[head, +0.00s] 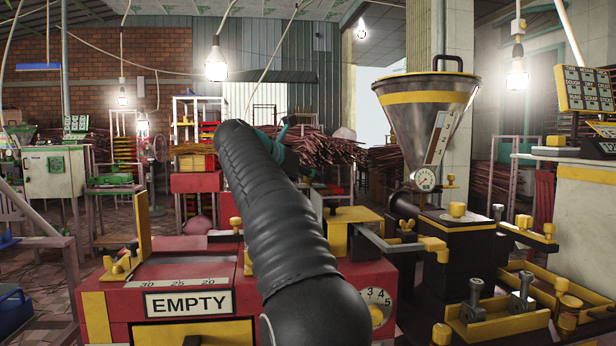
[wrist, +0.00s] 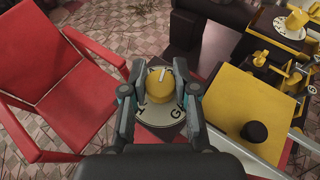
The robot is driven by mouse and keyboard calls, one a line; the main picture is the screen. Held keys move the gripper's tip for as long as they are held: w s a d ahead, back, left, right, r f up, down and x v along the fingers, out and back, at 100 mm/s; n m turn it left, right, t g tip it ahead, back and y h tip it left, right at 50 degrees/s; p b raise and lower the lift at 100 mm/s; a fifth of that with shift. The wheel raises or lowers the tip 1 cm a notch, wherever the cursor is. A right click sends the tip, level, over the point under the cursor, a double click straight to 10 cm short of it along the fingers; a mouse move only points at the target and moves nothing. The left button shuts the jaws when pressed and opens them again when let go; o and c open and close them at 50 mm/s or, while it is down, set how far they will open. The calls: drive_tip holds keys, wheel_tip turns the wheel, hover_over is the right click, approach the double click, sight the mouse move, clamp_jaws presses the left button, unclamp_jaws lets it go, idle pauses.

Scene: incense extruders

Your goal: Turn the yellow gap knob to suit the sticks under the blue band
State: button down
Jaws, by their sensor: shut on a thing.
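A yellow knob (wrist: 159,80) sits on a round pale dial plate (wrist: 158,116) in the wrist view. A pale line on the knob's top points to the far side, slightly right. Dark letters show on the plate's near rim, a G among them; the rest is partly covered by the fingers. My gripper (wrist: 160,90) has one finger on each side of this knob and is shut on it. In the head view my arm hides the knob and fingertips. I cannot make out a blue band on any sticks; bundles of brown sticks (head: 325,148) lie at the back.
A red machine with an EMPTY sign (head: 189,302) and a 30-25-20 scale stands in front. A numbered dial (head: 376,306) is at its right. A steel hopper (head: 428,115) rises on the right. A yellow block with a black knob (wrist: 255,131) is close beside my gripper.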

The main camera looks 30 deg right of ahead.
drive_tip(key=shift+a, duration=0.1)
drive_tip(key=shift+n+t+y+b, duration=0.4)
drive_tip(key=shift+n+t, duration=0.5)
drive_tip(key=shift+t, duration=0.1)
drive_tip(key=n+t+y, duration=0.1)
drive_tip(key=n+t+y+p, duration=0.1)
drive_tip(key=shift+s+r+n, duration=0.1)
drive_tip(key=shift+r+n, duration=0.1)
drive_tip(key=shift+n, duration=0.1)
drive_tip(key=n+t+y+p, duration=0.1)
drive_tip(key=p, duration=0.1)
drive_tip(key=shift+r+n+t+y+p, duration=0.1)
drive_tip(key=shift+n+t+y+p, duration=0.2)
drive_tip(key=shift+n+t, duration=0.1)
drive_tip(key=n+t+y+p, duration=0.1)
drive_tip(key=n+y+p, duration=0.1)
drive_tip(key=p, duration=0.1)
drive_tip(key=shift+n+t+p, duration=0.3)
drive_tip(key=shift+t+p, duration=0.05)
drive_tip(key=shift+t, duration=0.05)
drive_tip(key=shift+f+y, duration=0.25)
drive_tip(key=shift+y, duration=0.15)
drive_tip(key=shift+n, duration=0.3)
